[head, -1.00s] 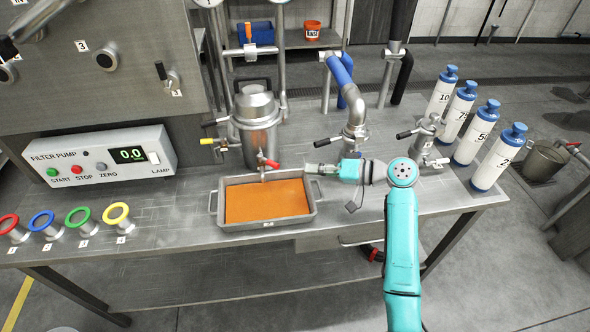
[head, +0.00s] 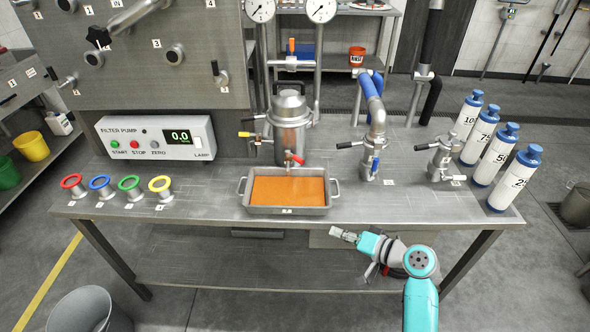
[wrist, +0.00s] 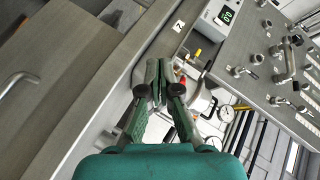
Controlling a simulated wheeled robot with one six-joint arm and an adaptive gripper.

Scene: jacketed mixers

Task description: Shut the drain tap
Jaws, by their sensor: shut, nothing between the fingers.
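The drain tap (head: 293,159), with a red handle, sits low on the front of the lidded steel vessel (head: 291,128). In the head view its handle slants down to the right; the fine angle of its lever is too small to tell. The tap's spout is above a steel tray (head: 242,200) holding an orange layer. My gripper (head: 337,232) is in front of the bench edge, below and right of the tray, well apart from the tap. In the wrist view my gripper (wrist: 160,82) has its fingers together with nothing between them.
A yellow-handled valve (head: 246,134) is on the vessel's left. A blue-sleeved pipe (head: 373,100) and black-handled valves stand to the right, then several blue-capped bottles (head: 515,180). Coloured rings (head: 160,184) line the bench's left front. The floor before the bench is mostly clear.

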